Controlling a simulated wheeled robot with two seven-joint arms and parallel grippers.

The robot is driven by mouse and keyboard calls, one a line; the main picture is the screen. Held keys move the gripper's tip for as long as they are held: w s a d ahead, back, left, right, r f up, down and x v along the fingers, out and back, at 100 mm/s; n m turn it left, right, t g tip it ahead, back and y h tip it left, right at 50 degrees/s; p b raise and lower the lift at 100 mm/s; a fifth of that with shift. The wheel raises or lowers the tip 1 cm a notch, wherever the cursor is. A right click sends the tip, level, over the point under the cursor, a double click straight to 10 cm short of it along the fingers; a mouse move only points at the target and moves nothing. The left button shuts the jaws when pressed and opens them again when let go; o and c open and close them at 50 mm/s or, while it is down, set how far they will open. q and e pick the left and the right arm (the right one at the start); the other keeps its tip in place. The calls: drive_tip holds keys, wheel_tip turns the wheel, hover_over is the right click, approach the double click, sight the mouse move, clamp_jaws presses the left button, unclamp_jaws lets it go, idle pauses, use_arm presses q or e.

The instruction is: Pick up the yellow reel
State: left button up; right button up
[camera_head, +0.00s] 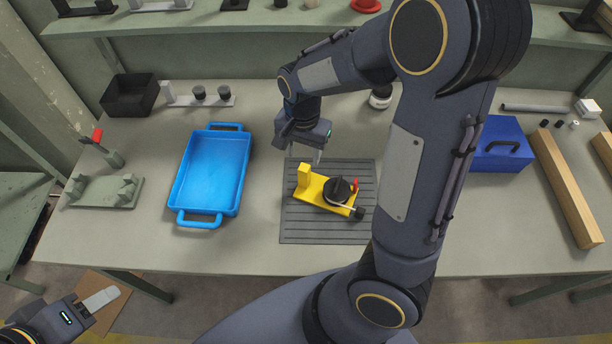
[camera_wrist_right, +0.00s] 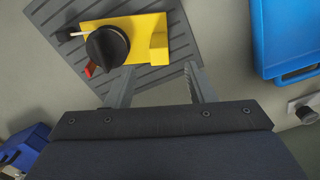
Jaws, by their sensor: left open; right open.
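The yellow reel (camera_head: 318,190) lies on a grey ribbed mat (camera_head: 300,229) on the workbench. It has a yellow base with an upright yellow block at one end, a black round knob and a small red part. In the right wrist view the yellow reel (camera_wrist_right: 150,30) is ahead of the fingertips. My right gripper (camera_head: 304,155) is open and empty above the mat, just behind the upright block; its two fingers (camera_wrist_right: 160,75) show apart in the wrist view. My left gripper (camera_head: 100,300) is low at the left, off the bench, with only part of it visible.
A blue tray (camera_head: 213,173) stands left of the mat. A blue box (camera_head: 498,150) and a wooden beam (camera_head: 566,190) are at the right. A green fixture (camera_head: 104,191) and a black bin (camera_head: 130,95) are at the left. My right arm hides part of the bench.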

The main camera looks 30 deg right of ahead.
sight(304, 167)
drive_tip(key=shift+s+f, duration=0.2)
drive_tip(key=shift+f, duration=0.25)
drive_tip(key=f, duration=0.6)
drive_tip(key=shift+w+d+f, duration=0.1)
drive_tip(key=shift+w+f, duration=0.15)
clamp_jaws()
